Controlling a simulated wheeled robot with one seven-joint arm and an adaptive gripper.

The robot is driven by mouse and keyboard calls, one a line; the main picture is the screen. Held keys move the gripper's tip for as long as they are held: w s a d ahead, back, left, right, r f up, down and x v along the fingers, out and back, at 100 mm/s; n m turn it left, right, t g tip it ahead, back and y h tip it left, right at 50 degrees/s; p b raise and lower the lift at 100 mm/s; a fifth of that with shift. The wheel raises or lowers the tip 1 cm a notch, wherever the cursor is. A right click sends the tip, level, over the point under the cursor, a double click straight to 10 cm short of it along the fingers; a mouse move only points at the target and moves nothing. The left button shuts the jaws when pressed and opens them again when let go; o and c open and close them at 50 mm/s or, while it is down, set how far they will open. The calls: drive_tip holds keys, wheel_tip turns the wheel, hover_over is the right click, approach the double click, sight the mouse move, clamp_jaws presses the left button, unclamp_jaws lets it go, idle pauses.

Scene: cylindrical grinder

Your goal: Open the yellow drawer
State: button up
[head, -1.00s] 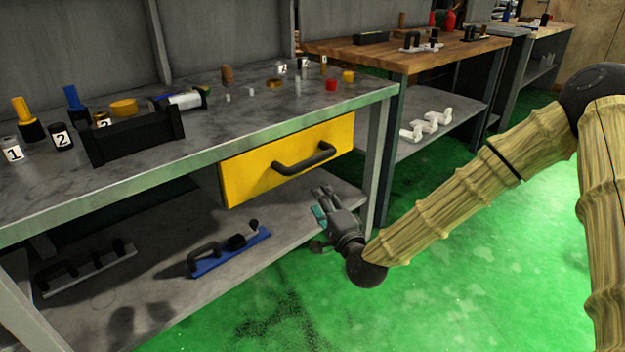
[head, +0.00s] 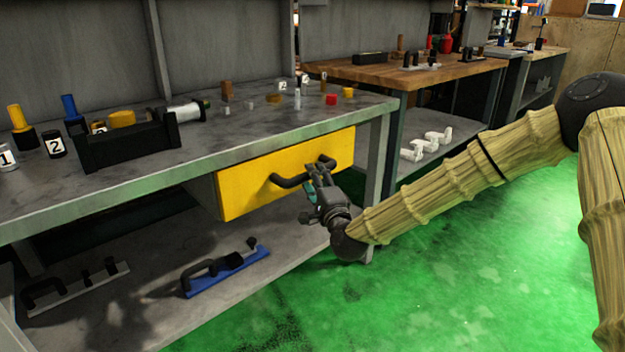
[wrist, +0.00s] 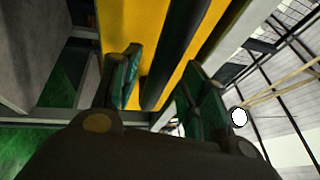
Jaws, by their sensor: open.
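The yellow drawer (head: 250,184) is shut under the grey workbench top and has a black bar handle (head: 290,181) across its front. My gripper (head: 318,178) is at the right part of the handle in the head view, with its fingers pointing up towards it. In the wrist view the two green-padded fingers (wrist: 158,85) are apart, and the dark handle bar (wrist: 178,50) runs between them in the picture against the yellow front. I cannot tell whether the fingers touch the bar.
The grey workbench top (head: 60,200) carries cylinders and a black holder (head: 130,143). A blue fixture (head: 228,270) lies on the shelf below. The bench's right leg (head: 374,160) stands close to my gripper. The green floor (head: 460,270) in front is clear.

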drive_tip(key=shift+x, duration=1.05)
drive_tip(key=shift+c, duration=0.3)
clamp_jaws()
